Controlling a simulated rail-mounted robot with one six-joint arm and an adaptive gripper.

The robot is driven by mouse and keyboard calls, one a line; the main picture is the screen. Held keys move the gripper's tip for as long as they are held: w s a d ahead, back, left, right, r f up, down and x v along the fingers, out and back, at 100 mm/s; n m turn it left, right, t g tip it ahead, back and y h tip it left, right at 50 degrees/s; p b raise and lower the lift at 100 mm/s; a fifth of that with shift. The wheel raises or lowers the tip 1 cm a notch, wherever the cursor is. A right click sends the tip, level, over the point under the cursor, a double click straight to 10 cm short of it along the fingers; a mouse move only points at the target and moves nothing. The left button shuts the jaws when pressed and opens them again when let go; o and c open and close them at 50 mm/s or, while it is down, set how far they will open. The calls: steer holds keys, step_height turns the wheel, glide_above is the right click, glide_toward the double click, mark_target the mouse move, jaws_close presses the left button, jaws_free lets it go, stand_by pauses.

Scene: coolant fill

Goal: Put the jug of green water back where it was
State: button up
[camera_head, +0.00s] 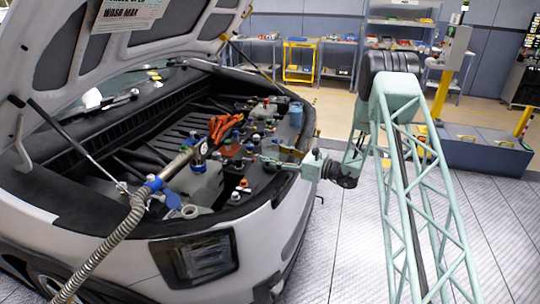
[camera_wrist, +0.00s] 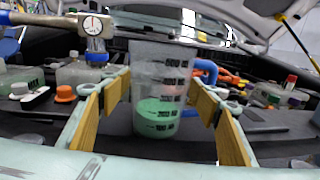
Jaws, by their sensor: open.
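In the wrist view, a clear jug (camera_wrist: 160,75) with dark level marks holds green water (camera_wrist: 157,118) in its lower part. It stands upright on a dark surface in the car's engine bay. My gripper (camera_wrist: 160,98) is open, with one yellow-padded finger on each side of the jug. A gap shows beside the jug on the right; on the left the finger overlaps it closely, and I cannot tell whether they touch. In the head view, my gripper (camera_head: 268,161) reaches into the right side of the engine bay. I cannot clearly make out the jug there.
A gauge fitting (camera_wrist: 92,27) stands left of the jug, joined to a ribbed hose (camera_head: 108,250) in the head view. Capped bottles (camera_wrist: 77,70), a blue pipe (camera_wrist: 205,70) and orange parts (camera_head: 224,126) crowd the bay. The raised hood (camera_head: 85,50) hangs above.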

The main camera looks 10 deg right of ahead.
steer(key=p+v, duration=0.1)
steer(key=v, duration=1)
steer(key=shift+s+d, duration=0.2)
stand_by(0.6)
steer(key=s+a+r+n+g+h, duration=0.1)
steer(key=s+a+r+n+g, duration=0.85)
steer(key=s+a+r, duration=0.95)
steer(key=s+a+r+n+g+h, duration=0.15)
steer(key=s+r+n, duration=0.3)
steer(key=s, duration=0.65)
steer(key=s+d+r+n+h, duration=0.1)
steer(key=s+r+n+h, duration=0.2)
steer(key=s, duration=0.7)
steer(key=s+d+r+n+h, duration=0.1)
steer(key=s+r+n+h, duration=0.2)
steer(key=s, duration=0.6)
steer(key=s+d+n+t+h, duration=0.2)
steer(key=s+d, duration=0.2)
steer(key=s, duration=0.3)
steer(key=s+d+r+n+t+h, duration=0.1)
steer(key=s+d+n+t+h, duration=0.1)
steer(key=s+d, duration=0.3)
steer(key=s+n+h, duration=0.1)
steer(key=s, duration=0.2)
steer(key=shift+s+r+n+h, duration=0.2)
steer(key=shift+n+h, duration=0.1)
steer(key=shift+h, duration=0.05)
